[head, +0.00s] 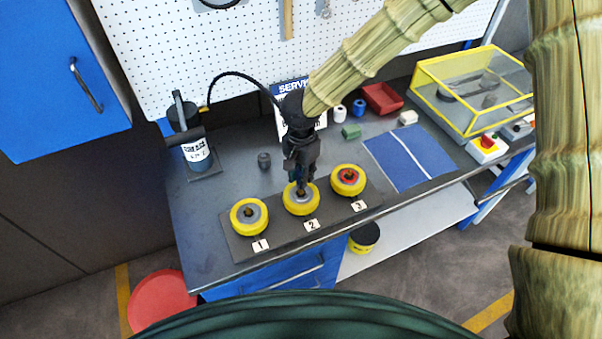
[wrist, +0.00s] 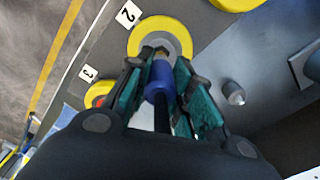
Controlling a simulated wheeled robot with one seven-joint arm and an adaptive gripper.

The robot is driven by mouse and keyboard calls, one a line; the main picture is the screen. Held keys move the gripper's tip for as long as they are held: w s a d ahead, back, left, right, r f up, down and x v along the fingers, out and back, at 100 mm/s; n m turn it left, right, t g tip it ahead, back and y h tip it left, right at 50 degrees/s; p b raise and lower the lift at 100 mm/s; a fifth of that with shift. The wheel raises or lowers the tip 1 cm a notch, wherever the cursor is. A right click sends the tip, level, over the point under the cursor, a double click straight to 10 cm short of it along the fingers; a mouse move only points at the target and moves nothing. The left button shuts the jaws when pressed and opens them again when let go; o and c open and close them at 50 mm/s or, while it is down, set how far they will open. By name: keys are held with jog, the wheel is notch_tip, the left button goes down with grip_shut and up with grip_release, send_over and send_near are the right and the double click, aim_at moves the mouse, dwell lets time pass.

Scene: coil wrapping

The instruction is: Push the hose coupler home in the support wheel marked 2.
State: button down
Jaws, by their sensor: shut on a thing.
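My gripper (head: 300,184) points down over the support wheel marked 2 (head: 287,204), a yellow wheel with a grey hub. In the wrist view my gripper (wrist: 160,72) has its two teal fingers closed on the hose coupler (wrist: 158,88), a blue sleeve with a brass-coloured tip. The tip meets the hub opening of wheel 2 (wrist: 180,27); how deep it sits cannot be told. In the head view the fingers hide the coupler. A black hose (head: 238,75) arches from the grease pump (head: 197,150) towards my gripper.
Wheel 1 (head: 236,222) and red-centred wheel 3 (head: 337,187) flank wheel 2 on the dark plate (head: 280,243). A small dark fitting (head: 264,160) stands behind wheel 1. A blue mat (head: 425,160) and a yellow-framed box (head: 470,90) lie to the right.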

jog(key=shift+f+b, duration=0.35)
jog(key=shift+f, duration=0.95)
dwell(0.4)
jog(key=c, duration=1.2)
grip_release()
notch_tip(320, 180, up, 12)
